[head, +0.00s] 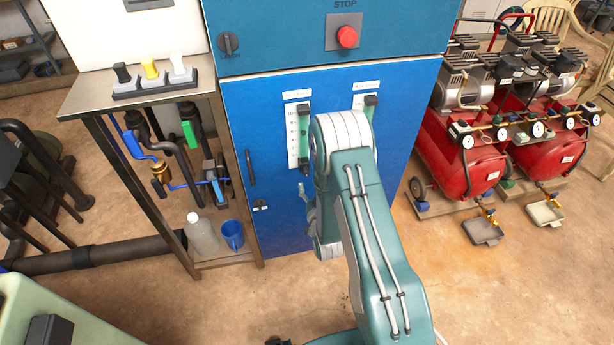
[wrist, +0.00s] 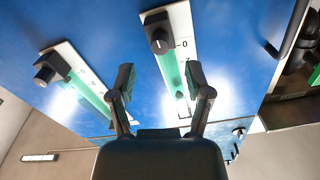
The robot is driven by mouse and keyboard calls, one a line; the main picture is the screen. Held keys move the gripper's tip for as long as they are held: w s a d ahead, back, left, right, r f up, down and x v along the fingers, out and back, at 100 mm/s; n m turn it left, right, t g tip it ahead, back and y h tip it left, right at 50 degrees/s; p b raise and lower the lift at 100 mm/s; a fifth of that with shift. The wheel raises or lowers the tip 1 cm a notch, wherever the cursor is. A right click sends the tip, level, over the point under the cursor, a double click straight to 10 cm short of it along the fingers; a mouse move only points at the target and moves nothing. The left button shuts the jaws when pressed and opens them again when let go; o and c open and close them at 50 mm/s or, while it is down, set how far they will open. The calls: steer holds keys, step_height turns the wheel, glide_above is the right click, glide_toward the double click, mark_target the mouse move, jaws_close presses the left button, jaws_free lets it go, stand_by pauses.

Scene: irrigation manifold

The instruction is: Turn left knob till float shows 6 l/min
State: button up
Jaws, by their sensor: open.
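The left flow meter (head: 291,147) is a white scale plate with a green tube on the blue cabinet front. Its black knob (head: 305,170) is at the lower end. The wrist view looks turned over: there the knob (wrist: 158,40) is at the top, beside the "0" mark. A dark float (wrist: 180,97) seems to show in the tube; its reading is too small to tell. My gripper (wrist: 159,82) is open and empty, its fingers apart before the meter, not touching the knob. In the head view my arm hides most of it.
The right flow meter (head: 369,113) is partly hidden by my arm; its knob (wrist: 44,74) shows in the wrist view. A red stop button (head: 347,37) sits above. A bench (head: 74,97) with pipes stands left, red compressors (head: 463,165) right. Floor before the cabinet is free.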

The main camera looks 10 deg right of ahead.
mark_target(306, 175)
steer(key=shift+w, duration=2.35)
jaws_close()
